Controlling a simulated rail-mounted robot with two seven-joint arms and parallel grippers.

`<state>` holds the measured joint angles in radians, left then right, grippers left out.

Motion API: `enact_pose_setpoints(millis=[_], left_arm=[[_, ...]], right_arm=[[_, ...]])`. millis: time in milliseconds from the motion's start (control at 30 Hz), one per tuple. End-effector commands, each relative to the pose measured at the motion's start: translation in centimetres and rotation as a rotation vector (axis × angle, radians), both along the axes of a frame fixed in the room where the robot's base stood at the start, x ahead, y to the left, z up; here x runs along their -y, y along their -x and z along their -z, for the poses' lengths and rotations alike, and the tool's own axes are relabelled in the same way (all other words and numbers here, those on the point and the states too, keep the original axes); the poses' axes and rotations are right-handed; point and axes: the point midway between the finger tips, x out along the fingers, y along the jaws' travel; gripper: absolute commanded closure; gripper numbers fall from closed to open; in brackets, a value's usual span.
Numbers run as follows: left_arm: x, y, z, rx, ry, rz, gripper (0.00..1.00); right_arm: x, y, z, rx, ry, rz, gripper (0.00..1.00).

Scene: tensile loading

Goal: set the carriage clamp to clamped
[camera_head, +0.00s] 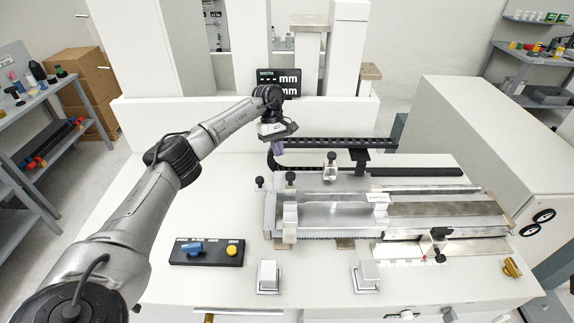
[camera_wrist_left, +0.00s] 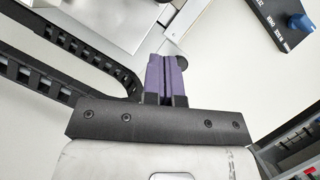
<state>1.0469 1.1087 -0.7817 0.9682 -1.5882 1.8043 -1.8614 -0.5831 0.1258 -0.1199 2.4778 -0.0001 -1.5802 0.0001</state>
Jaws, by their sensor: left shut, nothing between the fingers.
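The silver carriage (camera_head: 325,186) sits on the measuring bed on the white bench. Black-topped knobs stand at its left end (camera_head: 290,177), at its back (camera_head: 331,156) and just off its left side (camera_head: 260,182). I cannot tell which is the carriage clamp or how it is set. My left gripper (camera_head: 278,147) is above and behind the carriage's left end, pointing down. Its purple fingers are together and empty in the left wrist view (camera_wrist_left: 165,72). A round black knob (camera_wrist_left: 183,62) partly shows beside the fingertips there; contact is unclear. My right gripper is out of view.
A black cable chain (camera_head: 330,143) runs behind the carriage, close to the left gripper. A black control panel (camera_head: 208,259) with a blue knob (camera_head: 192,249) and yellow button (camera_head: 232,250) lies front left. The bench between panel and gripper is clear.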

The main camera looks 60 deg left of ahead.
Motion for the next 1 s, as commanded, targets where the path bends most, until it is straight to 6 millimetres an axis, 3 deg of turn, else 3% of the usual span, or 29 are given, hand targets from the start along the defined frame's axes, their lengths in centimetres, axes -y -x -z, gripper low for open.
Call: enact_pose_setpoints(millis=[200, 400, 1000], left_arm=[[-1.4, -0.2, -3.9, 0.003, -0.001, -0.002, 1.0], [-2.1, -0.3, -5.8, -0.001, 0.0, -0.002, 1.0], [-2.5, -0.2, -6.7, -0.001, -0.001, -0.001, 1.0]], right_arm=[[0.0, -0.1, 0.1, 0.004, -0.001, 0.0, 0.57], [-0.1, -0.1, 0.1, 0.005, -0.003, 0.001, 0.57], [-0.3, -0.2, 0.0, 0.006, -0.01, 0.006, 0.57]])
